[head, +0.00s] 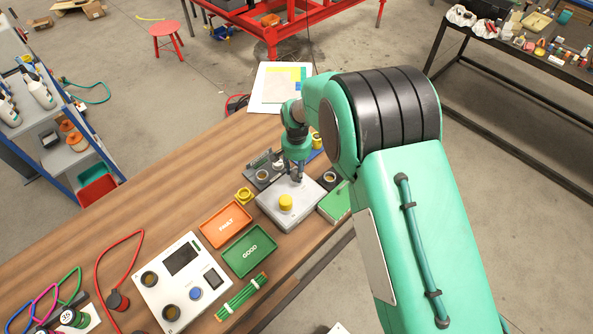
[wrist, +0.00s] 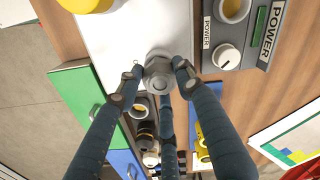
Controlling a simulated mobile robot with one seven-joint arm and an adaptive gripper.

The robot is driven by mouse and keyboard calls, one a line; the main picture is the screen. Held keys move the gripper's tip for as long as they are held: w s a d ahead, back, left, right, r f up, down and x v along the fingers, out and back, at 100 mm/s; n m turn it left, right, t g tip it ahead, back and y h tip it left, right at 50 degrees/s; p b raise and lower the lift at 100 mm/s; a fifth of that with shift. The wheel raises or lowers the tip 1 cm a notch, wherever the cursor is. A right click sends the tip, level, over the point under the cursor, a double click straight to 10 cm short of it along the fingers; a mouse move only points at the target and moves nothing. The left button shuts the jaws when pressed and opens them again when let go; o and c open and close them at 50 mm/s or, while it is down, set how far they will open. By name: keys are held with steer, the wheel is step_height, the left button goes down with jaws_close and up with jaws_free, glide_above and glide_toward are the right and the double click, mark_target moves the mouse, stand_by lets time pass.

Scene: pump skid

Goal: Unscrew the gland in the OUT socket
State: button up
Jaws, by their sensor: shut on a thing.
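The grey-white box (head: 276,215) stands on the wooden bench, with a yellow round cap (head: 285,202) on its top. My gripper (head: 297,178) is over the far part of the box. In the wrist view the grey metal gland (wrist: 159,82) stands at the edge of the white box top (wrist: 130,35). The fingertips of my gripper (wrist: 160,72) close around the gland and touch it. The yellow cap also shows at the top left of the wrist view (wrist: 88,4). The socket under the gland is hidden, and no OUT label is readable.
A grey POWER unit (wrist: 225,85) with a white knob stands close beside the box. An orange FAULT tray (head: 225,222), a green GOOD tray (head: 247,252) and a white instrument panel (head: 190,290) lie nearer. A green box (head: 337,203) is close on the right.

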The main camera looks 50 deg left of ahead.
steer(key=shift+n, duration=2.3)
steer(key=o, duration=1.2)
steer(key=m, duration=0.4)
steer(key=shift+m, duration=0.3)
